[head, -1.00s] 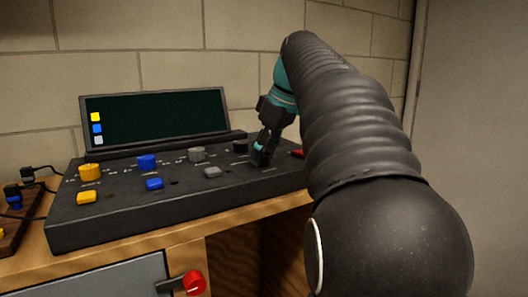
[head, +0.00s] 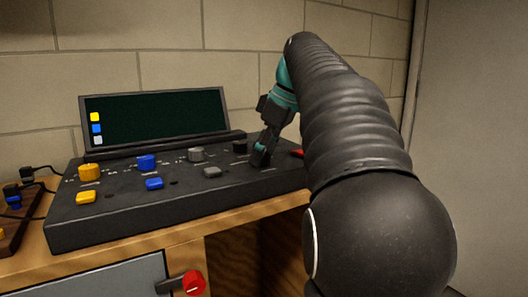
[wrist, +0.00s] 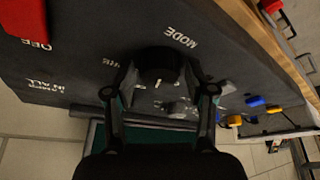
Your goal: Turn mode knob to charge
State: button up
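The black mode knob (wrist: 158,66) sits on the dark control panel (wrist: 75,45) in the wrist view, next to the printed word MODE. My gripper (wrist: 158,72) has one finger on each side of the knob. The fingertips are very close to its sides, and I cannot tell whether they press on it. In the head view my gripper (head: 261,156) points down at the right part of the panel (head: 120,225) and hides the mode knob. The knob's pointer setting is not readable.
Yellow (head: 90,172), blue (head: 147,162), grey (head: 196,154) and black (head: 240,147) knobs stand left of my gripper. A dark screen (head: 160,118) rises behind them. A red part (head: 298,153) is close on the right. A red handle (head: 194,283) is below.

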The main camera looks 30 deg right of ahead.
jog(key=shift+r, duration=0.1)
jog(key=v, duration=0.7)
dwell(0.4)
jog(key=shift+s+r, duration=0.1)
jog(key=shift+s, duration=0.05)
dwell(0.3)
